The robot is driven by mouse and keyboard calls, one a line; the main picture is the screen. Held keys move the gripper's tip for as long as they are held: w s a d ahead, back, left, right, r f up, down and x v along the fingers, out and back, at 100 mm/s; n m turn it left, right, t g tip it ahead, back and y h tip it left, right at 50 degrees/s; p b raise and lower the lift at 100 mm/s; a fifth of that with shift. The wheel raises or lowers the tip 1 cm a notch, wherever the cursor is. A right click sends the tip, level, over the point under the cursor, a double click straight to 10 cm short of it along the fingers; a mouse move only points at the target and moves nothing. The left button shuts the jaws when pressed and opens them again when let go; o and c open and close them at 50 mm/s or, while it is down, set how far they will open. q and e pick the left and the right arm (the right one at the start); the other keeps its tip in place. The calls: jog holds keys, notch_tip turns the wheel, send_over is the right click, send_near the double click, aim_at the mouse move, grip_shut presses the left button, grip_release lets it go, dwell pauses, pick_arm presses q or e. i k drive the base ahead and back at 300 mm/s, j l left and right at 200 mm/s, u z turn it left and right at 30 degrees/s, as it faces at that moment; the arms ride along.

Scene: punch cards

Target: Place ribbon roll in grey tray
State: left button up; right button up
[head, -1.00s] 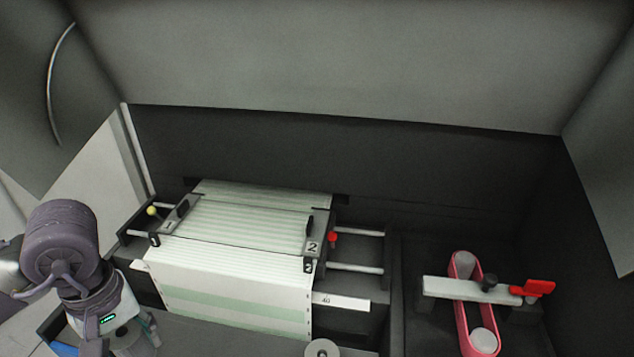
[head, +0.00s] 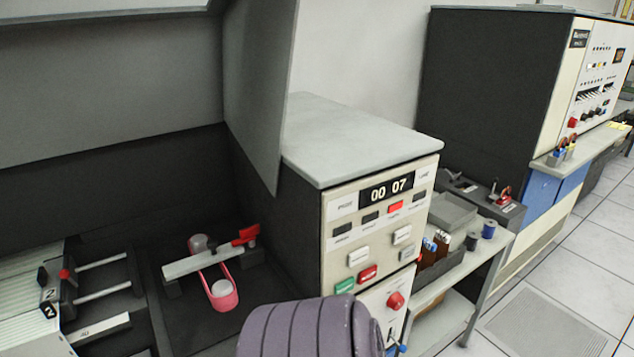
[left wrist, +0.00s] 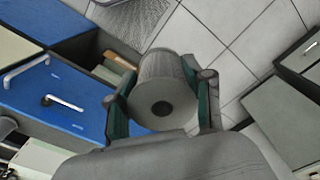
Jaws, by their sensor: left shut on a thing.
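In the left wrist view my left gripper (left wrist: 162,82) is shut on a grey ribbon roll (left wrist: 165,98). The fingers press on opposite sides of the roll, and its dark centre hole faces the camera. The roll hangs over the tiled floor, beside blue drawers. A grey tray (head: 450,213) is on the side bench in the head view; its inside is hard to make out. My left gripper and the roll are not in the head view, so their distance from the tray cannot be told. My right gripper is in neither current view.
A control cabinet (head: 380,215) with coloured buttons stands left of the bench. Brown bottles (head: 435,245) and a blue spool (head: 489,228) are close to the tray. A tall dark cabinet (head: 490,90) stands behind. Tiled floor (head: 590,270) is open at right.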

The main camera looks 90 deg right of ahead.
aim_at(446, 215)
jog(key=k+l+u, duration=0.25)
jog(key=k+u, duration=1.15)
jog(key=k+l+u, duration=0.15)
jog(key=u, duration=0.25)
jog(key=k+u, duration=0.55)
jog(key=u, duration=0.25)
jog(key=k+u, duration=0.25)
jog(key=u, duration=0.2)
jog(key=k+j+u, duration=0.2)
jog(key=u, duration=0.2)
jog(key=k+u, duration=0.15)
jog(key=u, duration=0.35)
jog(key=k+u, duration=0.15)
jog(key=u, duration=0.3)
jog(key=k+j+u, duration=0.15)
jog(key=u, duration=3.7)
